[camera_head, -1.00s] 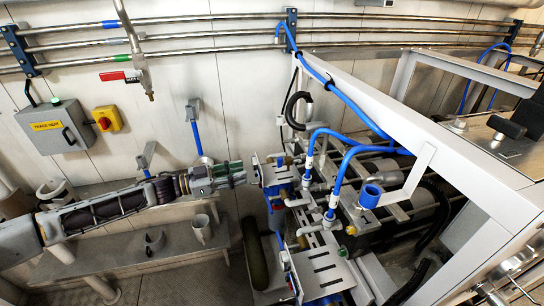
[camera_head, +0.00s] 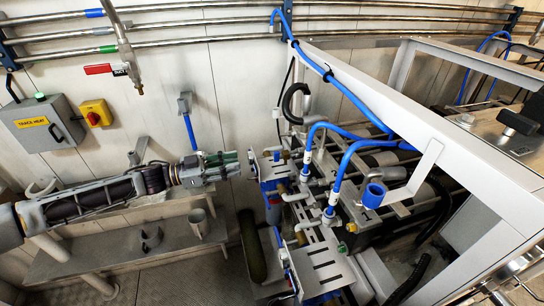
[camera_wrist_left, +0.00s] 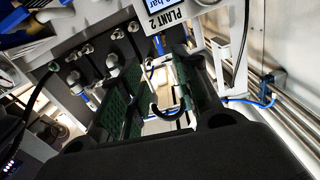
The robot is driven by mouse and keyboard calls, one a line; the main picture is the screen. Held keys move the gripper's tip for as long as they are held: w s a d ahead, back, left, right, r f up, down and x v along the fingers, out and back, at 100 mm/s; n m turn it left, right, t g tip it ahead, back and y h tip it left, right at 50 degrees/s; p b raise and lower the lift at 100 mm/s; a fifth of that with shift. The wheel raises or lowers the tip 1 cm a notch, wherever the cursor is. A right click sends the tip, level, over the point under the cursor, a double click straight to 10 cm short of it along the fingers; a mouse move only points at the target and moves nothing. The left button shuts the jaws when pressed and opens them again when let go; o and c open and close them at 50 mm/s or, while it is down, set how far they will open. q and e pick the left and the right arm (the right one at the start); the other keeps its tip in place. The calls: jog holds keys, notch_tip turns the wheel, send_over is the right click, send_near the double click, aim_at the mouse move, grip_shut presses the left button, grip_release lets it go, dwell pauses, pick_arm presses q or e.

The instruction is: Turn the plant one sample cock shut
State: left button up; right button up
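My left gripper (camera_head: 238,163) reaches in from the left, its tip just left of the near-wall white panel (camera_head: 268,166) of the pump skid. In the left wrist view its two green-padded fingers (camera_wrist_left: 160,105) stand apart, with a gap between them. A pale block and a dark hooked part (camera_wrist_left: 168,105) show in that gap; I cannot tell whether they touch the fingers. A "PLANT 2" label (camera_wrist_left: 175,14) shows above. I cannot pick out the plant one sample cock for sure. Small brass fittings (camera_head: 283,189) sit beside the panel. My right gripper is not in view.
A white frame beam (camera_head: 400,115) and blue hoses (camera_head: 335,155) stand right of the gripper. A second slotted panel (camera_head: 324,270) is in front.

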pick_arm(q)
send_near(278, 156)
jog(key=shift+w+d+f+p, duration=0.1)
jog(key=shift+w+d+p, duration=0.3)
jog(key=shift+d, duration=0.95)
jog(key=shift+w+d+f+p, duration=0.1)
jog(key=shift+w+d+p, duration=0.2)
jog(key=shift+d, duration=1)
jog(key=shift+w+d+f+p, duration=0.1)
jog(key=shift+w+d+p, duration=0.3)
jog(key=shift+d, duration=0.95)
jog(key=shift+r, duration=0.1)
grip_shut()
